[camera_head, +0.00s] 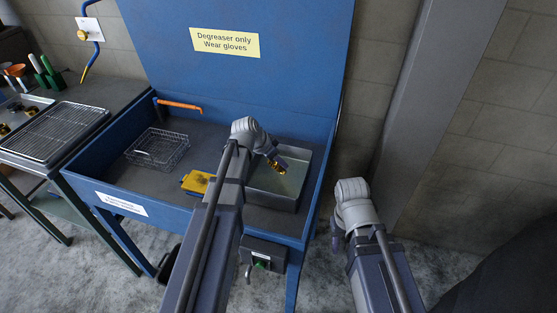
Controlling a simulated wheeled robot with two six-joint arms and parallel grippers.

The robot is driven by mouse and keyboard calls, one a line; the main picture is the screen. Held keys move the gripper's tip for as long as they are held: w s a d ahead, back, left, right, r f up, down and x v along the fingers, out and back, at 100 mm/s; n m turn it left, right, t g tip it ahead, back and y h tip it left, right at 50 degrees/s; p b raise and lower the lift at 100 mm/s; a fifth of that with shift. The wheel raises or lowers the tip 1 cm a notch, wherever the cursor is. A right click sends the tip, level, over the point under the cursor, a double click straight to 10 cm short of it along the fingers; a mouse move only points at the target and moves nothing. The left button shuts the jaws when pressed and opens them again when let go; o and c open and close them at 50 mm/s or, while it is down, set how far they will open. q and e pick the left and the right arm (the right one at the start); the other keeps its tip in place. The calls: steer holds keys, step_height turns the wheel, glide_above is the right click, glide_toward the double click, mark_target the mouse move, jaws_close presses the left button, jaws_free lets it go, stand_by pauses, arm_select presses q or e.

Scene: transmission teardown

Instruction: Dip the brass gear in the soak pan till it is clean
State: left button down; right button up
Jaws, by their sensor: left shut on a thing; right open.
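The soak pan (272,206) is a grey metal pan with greenish liquid, set in the right end of the blue parts washer. My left gripper (276,165) is over the pan and shut on the brass gear (278,168). The gear looks small, gold and dark in patches. Whether it touches the liquid I cannot tell. My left forearm hides part of the pan's left side. My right gripper (338,238) is open, to the right of the washer and apart from it; its fingers are mostly hidden by its wrist.
A wire basket (158,149) and a yellow object (196,182) lie in the washer left of the pan. A bench with a wire rack (55,130) stands at the left. The washer's blue lid (300,75) stands up behind.

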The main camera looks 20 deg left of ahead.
mark_target(275, 164)
arm_select(q)
steer(key=shift+f+b, duration=1.5)
steer(key=shift+f, duration=0.35)
stand_by(3.2)
step_height(275, 164, up, 11)
steer(key=p, duration=1.1)
steer(key=shift+r, duration=0.15)
stand_by(1.2)
